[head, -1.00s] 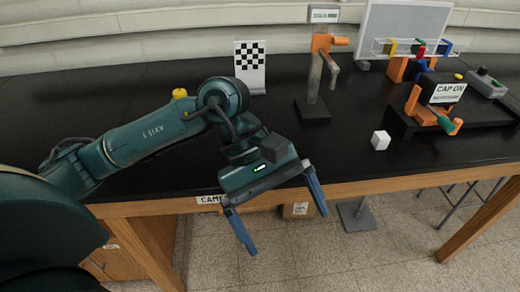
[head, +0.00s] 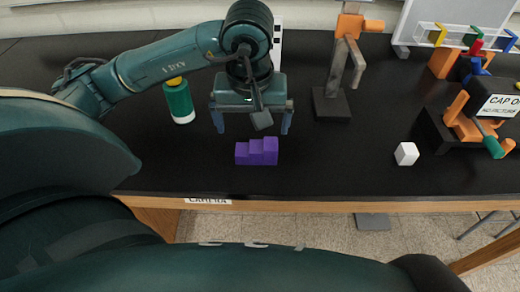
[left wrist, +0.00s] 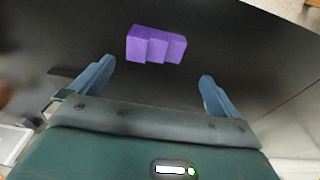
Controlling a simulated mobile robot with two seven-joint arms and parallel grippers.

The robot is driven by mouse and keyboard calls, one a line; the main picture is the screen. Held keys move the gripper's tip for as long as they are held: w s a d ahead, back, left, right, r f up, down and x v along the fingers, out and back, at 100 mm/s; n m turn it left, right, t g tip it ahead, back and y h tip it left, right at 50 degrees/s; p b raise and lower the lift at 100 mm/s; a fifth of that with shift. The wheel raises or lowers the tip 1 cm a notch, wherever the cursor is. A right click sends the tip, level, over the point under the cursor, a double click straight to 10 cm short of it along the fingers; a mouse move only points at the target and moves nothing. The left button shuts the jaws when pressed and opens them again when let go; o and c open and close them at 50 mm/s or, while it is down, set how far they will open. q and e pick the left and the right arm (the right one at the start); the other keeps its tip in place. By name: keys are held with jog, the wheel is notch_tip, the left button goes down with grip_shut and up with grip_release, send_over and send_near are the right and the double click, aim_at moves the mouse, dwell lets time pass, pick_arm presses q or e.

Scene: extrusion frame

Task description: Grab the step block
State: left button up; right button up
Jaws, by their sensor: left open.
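The step block (head: 257,152) is purple with stepped heights and stands on the black table near its front edge. It also shows in the left wrist view (left wrist: 155,46), beyond and between the fingertips. My left gripper (head: 252,128) is open, its two blue fingers pointing down just behind the block in the head view. In the left wrist view the left gripper (left wrist: 157,75) is empty, with the block clear of both fingers. My right gripper is not in view.
A green and white bottle (head: 179,102) stands left of my left gripper. A post stand (head: 333,104) with an orange clamp is behind. An orange fixture (head: 462,122) stands at the far right. The table between block and cube is clear.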

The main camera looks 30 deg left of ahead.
aim_at(256, 147)
pick_arm(q)
jog(key=shift+w+a+f, duration=0.1)
jog(key=shift+w+f, duration=0.1)
jog(key=shift+f, duration=1.05)
jog(key=f, duration=0.1)
jog(key=f+p, duration=0.1)
jog(key=f, duration=0.2)
jog(key=shift+w+d+f, duration=0.2)
jog(key=shift+d+f, duration=0.05)
jog(key=shift+f, duration=0.1)
jog(key=shift+w+f, duration=0.1)
jog(key=shift+f, duration=0.4)
jog(key=c, duration=0.9)
jog(key=shift+c, duration=0.3)
